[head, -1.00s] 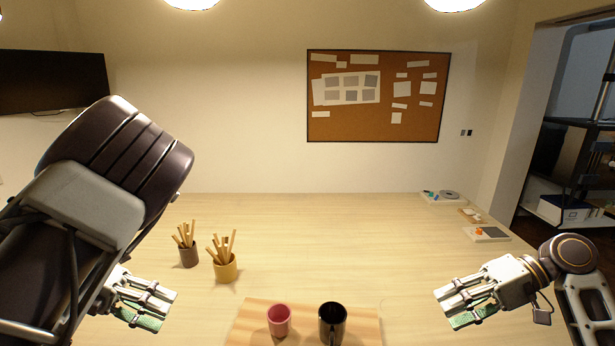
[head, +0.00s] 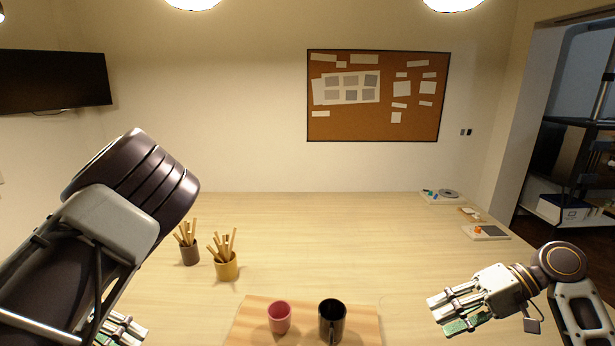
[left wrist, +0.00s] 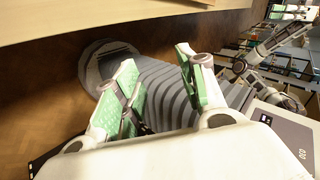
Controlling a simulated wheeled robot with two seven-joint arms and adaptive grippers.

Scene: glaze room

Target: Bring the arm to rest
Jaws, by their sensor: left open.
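My left arm comes in from the left in the head view, and its gripper (head: 120,328) is partly hidden behind the arm at the lower left. In the left wrist view, the left gripper (left wrist: 158,92) has its green-padded fingers apart with nothing between them. It hangs beside the table edge, over my own base. My right gripper (head: 455,313) is at the lower right above the table (head: 340,225). Its fingers are seen from the side, so I cannot tell whether they are open. I see nothing held in it.
A pink cup (head: 280,317) and a black mug (head: 332,322) stand on a wooden board (head: 249,319). A brown pot (head: 190,256) and a yellow pot (head: 226,267) of sticks stand at left. Small items lie at the right edge. The table middle is clear.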

